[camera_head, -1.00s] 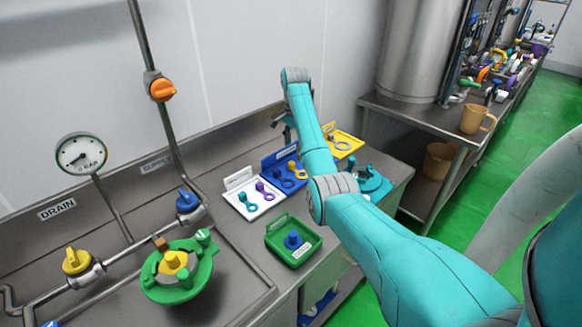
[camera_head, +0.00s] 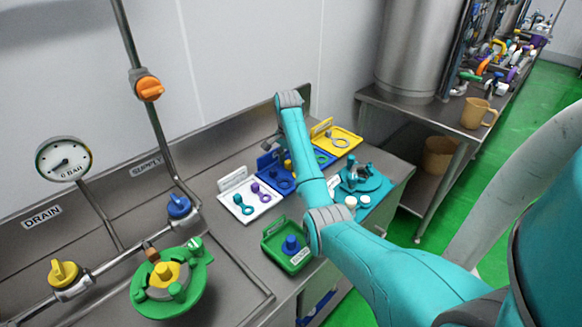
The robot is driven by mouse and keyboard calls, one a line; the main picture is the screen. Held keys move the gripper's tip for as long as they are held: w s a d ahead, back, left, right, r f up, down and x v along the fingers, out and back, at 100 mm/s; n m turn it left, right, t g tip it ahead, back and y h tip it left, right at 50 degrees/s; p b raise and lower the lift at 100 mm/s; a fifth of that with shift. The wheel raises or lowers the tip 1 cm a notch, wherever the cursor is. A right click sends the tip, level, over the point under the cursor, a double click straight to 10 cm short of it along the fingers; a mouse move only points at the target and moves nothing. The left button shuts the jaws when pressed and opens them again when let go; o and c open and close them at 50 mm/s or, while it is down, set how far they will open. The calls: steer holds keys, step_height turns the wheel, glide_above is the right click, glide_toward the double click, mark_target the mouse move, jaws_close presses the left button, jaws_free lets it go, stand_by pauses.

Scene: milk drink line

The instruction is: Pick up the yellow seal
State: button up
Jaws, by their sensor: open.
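The yellow seal (camera_head: 288,165) is partly visible on the blue tray (camera_head: 273,178) on the bench, just left of my arm, which hides part of it. A blue seal (camera_head: 274,175) is beside it on the left. My gripper (camera_head: 268,146) shows only in part as a small grey shape at the left of my arm's far end. It is open and appears above the back of the blue tray. The exact gap between its fingertips and the yellow seal cannot be told.
A white tray (camera_head: 238,213) with teal and purple seals is to the left. A yellow tray (camera_head: 348,148) with a grey seal is to the right. A green tray (camera_head: 272,254) and a teal fixture (camera_head: 378,186) are nearer. Piping with a gauge (camera_head: 63,158) stands at left.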

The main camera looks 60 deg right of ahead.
steer(key=c, duration=0.9)
steer(key=shift+r, duration=0.1)
